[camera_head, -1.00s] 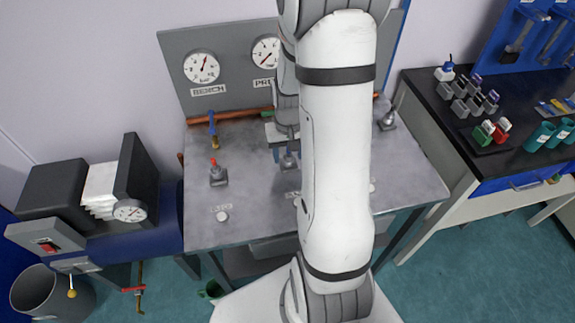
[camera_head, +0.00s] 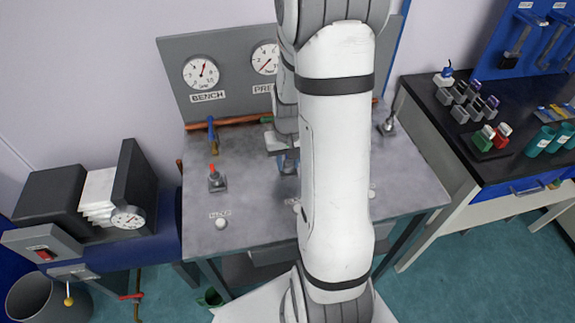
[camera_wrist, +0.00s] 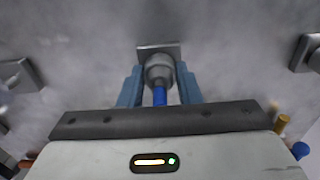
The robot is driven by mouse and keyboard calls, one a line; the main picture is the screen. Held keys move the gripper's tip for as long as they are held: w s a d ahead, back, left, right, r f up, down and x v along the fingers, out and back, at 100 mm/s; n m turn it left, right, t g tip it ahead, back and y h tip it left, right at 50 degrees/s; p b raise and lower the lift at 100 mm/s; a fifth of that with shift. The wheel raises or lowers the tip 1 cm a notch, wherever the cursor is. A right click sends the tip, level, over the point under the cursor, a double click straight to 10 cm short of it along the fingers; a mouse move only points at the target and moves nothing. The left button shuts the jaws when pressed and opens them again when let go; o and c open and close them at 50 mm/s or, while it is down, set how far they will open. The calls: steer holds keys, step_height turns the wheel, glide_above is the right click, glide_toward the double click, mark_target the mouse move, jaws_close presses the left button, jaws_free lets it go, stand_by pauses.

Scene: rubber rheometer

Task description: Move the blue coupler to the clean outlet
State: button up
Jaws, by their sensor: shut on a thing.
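My gripper (camera_wrist: 160,90) has its two light-blue fingers closed from both sides on a grey round fitting with a blue stem, the blue coupler (camera_wrist: 159,97). In the wrist view the fitting is at or over a square grey plate (camera_wrist: 158,47) on the bench; I cannot tell whether it is seated. In the head view my gripper (camera_head: 288,162) is low over the middle of the bench, partly behind my arm, and the coupler is hidden. A red-topped outlet (camera_head: 216,180) stands to its left. Another grey outlet (camera_head: 387,127) stands to its right. I cannot tell which is the clean outlet.
The grey bench (camera_head: 255,215) has a gauge panel (camera_head: 230,75) and a copper pipe with a blue-handled valve (camera_head: 212,135) behind. A white button (camera_head: 221,223) is at the front left. A black side table (camera_head: 430,95) with small blocks stands at the right.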

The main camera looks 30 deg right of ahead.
steer(key=shift+r, duration=0.4)
jaws_close()
steer(key=shift+r+p, duration=1.7)
steer(key=shift+r, duration=0.35)
steer(key=shift+f, duration=0.15)
